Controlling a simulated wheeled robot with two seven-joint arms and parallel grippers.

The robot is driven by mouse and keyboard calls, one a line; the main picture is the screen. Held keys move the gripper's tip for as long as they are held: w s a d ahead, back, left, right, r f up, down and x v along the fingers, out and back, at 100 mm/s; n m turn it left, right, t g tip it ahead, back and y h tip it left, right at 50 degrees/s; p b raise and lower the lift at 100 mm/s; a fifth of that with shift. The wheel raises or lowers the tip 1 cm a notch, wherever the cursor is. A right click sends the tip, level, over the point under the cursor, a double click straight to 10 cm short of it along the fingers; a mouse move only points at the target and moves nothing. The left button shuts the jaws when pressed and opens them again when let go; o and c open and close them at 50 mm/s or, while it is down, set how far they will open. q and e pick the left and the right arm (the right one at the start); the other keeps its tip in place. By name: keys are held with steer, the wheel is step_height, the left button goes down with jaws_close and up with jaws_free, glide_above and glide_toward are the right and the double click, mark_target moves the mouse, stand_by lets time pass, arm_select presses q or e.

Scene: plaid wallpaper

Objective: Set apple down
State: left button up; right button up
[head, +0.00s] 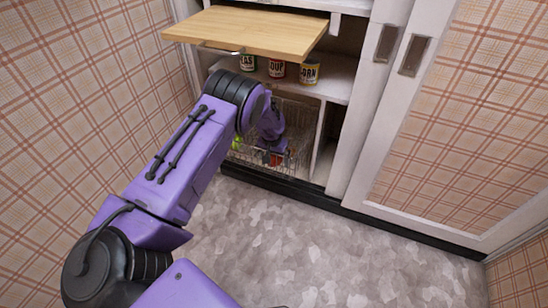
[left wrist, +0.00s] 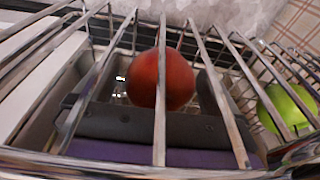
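A red apple (left wrist: 161,80) shows through the wire bars in the left wrist view, and a small part of it (head: 275,160) shows low in the cabinet in the head view. My left gripper (left wrist: 155,88) is around it, one dark finger on each side. A gap with bright glints shows left of the apple, so the fingers look open. In the head view the left gripper (head: 273,153) is small and partly hidden by wires. My right gripper is not in view.
A wire basket (head: 296,160) stands low in the cabinet. A green apple (left wrist: 286,108) is at its side. Labelled cans (head: 276,69) stand on the shelf above, under a pulled-out wooden board (head: 250,32). The floor (head: 290,245) in front is clear.

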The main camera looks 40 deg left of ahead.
arm_select(q)
steer(key=shift+r, duration=0.3)
steer(key=r+p, duration=0.1)
steer(key=r, duration=0.3)
steer(key=s+r+p, duration=0.1)
steer(key=r, duration=0.2)
steer(key=s+r+p, duration=0.1)
steer(key=r+p, duration=0.1)
steer(key=r, duration=0.2)
steer(key=shift+d+r, duration=0.25)
steer(key=shift+r, duration=0.1)
steer(key=shift+w, duration=0.1)
